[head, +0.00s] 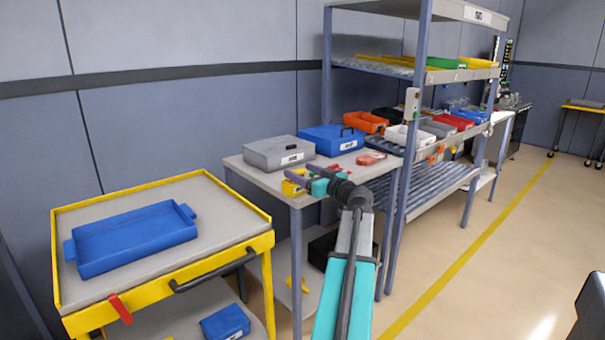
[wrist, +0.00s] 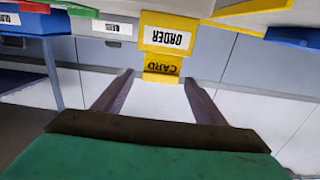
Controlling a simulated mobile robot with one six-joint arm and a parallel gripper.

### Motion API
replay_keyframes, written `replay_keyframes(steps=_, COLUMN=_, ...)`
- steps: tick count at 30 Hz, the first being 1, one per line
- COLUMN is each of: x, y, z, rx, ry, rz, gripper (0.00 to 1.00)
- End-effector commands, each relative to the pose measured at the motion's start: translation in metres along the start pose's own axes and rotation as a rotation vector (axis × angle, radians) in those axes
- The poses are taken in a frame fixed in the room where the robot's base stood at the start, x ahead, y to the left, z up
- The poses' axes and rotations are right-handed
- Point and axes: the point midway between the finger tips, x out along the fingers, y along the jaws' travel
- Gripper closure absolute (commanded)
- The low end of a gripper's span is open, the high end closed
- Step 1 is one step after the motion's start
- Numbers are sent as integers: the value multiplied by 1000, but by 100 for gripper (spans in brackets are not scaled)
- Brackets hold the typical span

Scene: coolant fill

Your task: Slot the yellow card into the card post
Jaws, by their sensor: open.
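The yellow card (wrist: 162,66), printed CARD, shows in the wrist view just below a yellow holder (wrist: 168,37) labelled ORDER; the lettering appears upside down. My gripper (wrist: 158,76) is open, its two dark fingers on either side of the card's line with the tips just short of it. In the head view my gripper (head: 298,169) is at the near edge of the grey table, with yellow (head: 293,187) showing beside the fingers. A small pale box with a green spot (head: 412,104) is on the shelf upright; I cannot tell whether it is the card post.
The grey table (head: 245,167) carries a grey case (head: 279,153), a blue case (head: 333,140) and a reddish item (head: 371,158). A yellow trolley (head: 165,269) with a blue tray (head: 132,240) stands left. Shelves with coloured bins stand right. The floor (head: 480,270) at right is clear.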

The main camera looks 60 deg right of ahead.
Motion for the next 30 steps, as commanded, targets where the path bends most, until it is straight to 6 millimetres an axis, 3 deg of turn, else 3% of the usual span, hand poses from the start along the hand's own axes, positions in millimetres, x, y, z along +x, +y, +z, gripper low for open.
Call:
replay_keyframes(steps=11, x=-21, y=-1, z=1, rx=0, ry=0, rz=1, gripper=35)
replay_keyframes(steps=30, x=-119, y=0, z=1, rx=0, ry=0, rz=2, gripper=35)
